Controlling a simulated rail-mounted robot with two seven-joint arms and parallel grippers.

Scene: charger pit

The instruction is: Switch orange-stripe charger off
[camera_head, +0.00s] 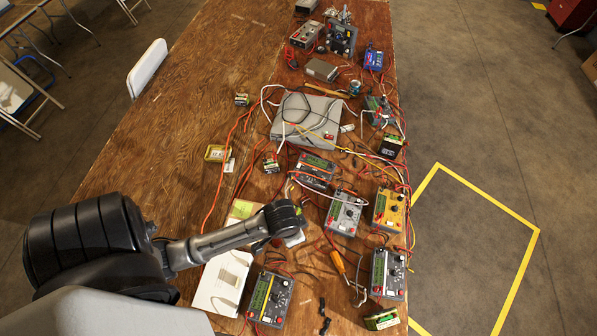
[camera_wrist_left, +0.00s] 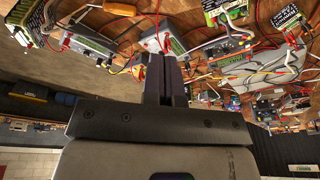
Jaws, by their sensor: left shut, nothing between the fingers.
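Several chargers with green panels and knobs stand on the wooden table. One has an orange-yellow face (camera_head: 388,208) near the right table edge; whether this is the orange-stripe charger I cannot tell. A grey charger (camera_head: 343,212) stands just left of it, and a dark one (camera_head: 316,164) with a reddish edge lies behind. My left arm reaches in from the left; its wrist hides the gripper's tips in the head view. In the wrist view my left gripper (camera_wrist_left: 165,62) is shut and empty, its tips in front of a grey charger (camera_wrist_left: 163,38), contact unclear. Switch positions are too small to read.
Two more grey chargers stand at the front (camera_head: 387,272) (camera_head: 270,298). Red, white and yellow cables run between the devices. A large grey case (camera_head: 305,122) lies mid-table, and an orange-handled screwdriver (camera_head: 338,262) lies near the front. The left table side (camera_head: 180,110) is mostly clear.

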